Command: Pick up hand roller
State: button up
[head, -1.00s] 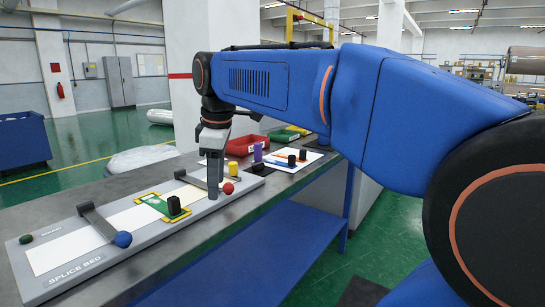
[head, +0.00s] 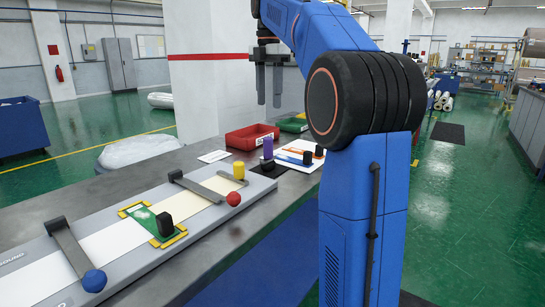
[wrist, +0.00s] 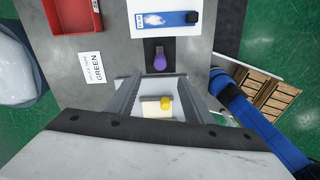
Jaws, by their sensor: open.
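A purple upright cylinder (head: 268,148) stands on a small black pad (head: 268,168) beyond the far end of the splice bed. It looks like the hand roller's handle, but I cannot tell for sure. The wrist view shows the purple top (wrist: 160,62) ahead of my fingers, on its black pad (wrist: 150,45). My gripper (head: 269,104) is open and empty, pointing down, high above the bench.
The splice bed (head: 205,222) carries lever arms with blue and red knobs and a green plate with a black knob. A red bin (head: 250,137), a green bin (head: 293,124) and a white sheet (head: 312,160) with black knobs lie behind. A "GREEN" card (wrist: 90,68) lies left.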

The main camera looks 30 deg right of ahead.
send_near(268, 148)
jog(key=f, duration=0.1)
jog(key=w+d+f, duration=0.1)
jog(key=f, duration=0.3)
jog(key=shift+w+d+f, duration=0.1)
jog(key=shift+w+d, duration=0.05)
jog(key=shift+w, duration=0.05)
jog(key=shift+a+f, duration=0.2)
jog(key=shift+f, duration=2.5)
jog(key=c, duration=1.1)
